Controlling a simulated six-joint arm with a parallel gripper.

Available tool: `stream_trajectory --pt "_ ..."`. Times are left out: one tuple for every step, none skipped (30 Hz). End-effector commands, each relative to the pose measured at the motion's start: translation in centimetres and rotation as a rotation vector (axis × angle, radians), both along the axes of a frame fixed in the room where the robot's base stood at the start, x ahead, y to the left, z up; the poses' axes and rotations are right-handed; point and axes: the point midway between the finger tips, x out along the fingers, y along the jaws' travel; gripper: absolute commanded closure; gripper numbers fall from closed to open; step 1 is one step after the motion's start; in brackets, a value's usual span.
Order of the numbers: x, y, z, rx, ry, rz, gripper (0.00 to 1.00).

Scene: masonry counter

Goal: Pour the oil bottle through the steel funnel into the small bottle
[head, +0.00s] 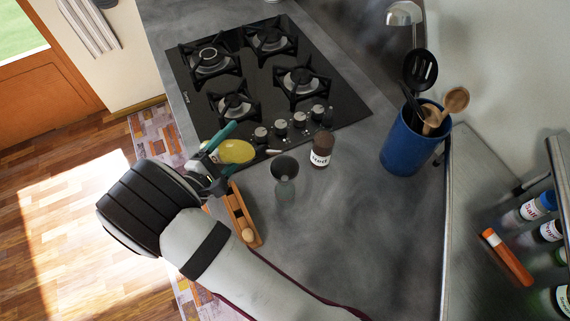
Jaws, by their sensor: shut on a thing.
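The oil bottle (236,152), yellow, is in my gripper (221,160) above the counter's left edge, beside the hob. It looks tipped well over, with its narrow pale end pointing right, toward the funnel. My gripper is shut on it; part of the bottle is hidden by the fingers. The steel funnel (285,166), dark inside, stands wide end up to the right of the oil bottle. Its lower end seems to sit in the small bottle (285,191), a greenish clear one standing on the counter. I see no stream of oil. The level in the small bottle cannot be told.
A dark labelled bottle (321,151) stands close right of the funnel. A wooden holder (240,214) lies left of the small bottle. The black gas hob (338,103) is behind. A blue utensil crock (407,147) stands right. Counter in front of the crock is clear.

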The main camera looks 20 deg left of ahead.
Motion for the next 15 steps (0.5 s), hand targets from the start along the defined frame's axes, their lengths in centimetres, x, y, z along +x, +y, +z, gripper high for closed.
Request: stream_trajectory --pt "0.01 0.06 0.1 0.004 -0.001 0.001 1.0" --pt "0.01 0.08 0.13 0.006 -0.001 0.001 1.0" --pt "0.01 0.11 0.17 0.009 -0.001 0.001 1.0" --pt "0.02 0.12 0.2 0.011 -0.002 0.001 1.0" --pt "0.01 0.14 0.22 0.013 -0.002 0.0 1.0" --pt "0.01 0.16 0.27 0.016 -0.002 0.001 1.0" --pt "0.02 0.18 0.29 0.018 -0.003 0.001 1.0" --pt "0.03 0.19 0.32 0.021 -0.003 0.0 1.0" --pt "0.03 0.22 0.36 0.023 -0.003 0.001 1.0" --pt "0.02 0.24 0.39 0.026 -0.003 0.0 1.0" --pt "0.03 0.25 0.41 0.028 -0.003 0.001 1.0" --pt "0.03 0.28 0.46 0.031 -0.004 0.001 1.0" --pt "0.03 0.3 0.48 0.033 -0.004 0.001 1.0" --pt "0.04 0.32 0.52 0.036 -0.004 0.001 1.0" --pt "0.03 0.34 0.55 0.039 -0.005 0.0 1.0"
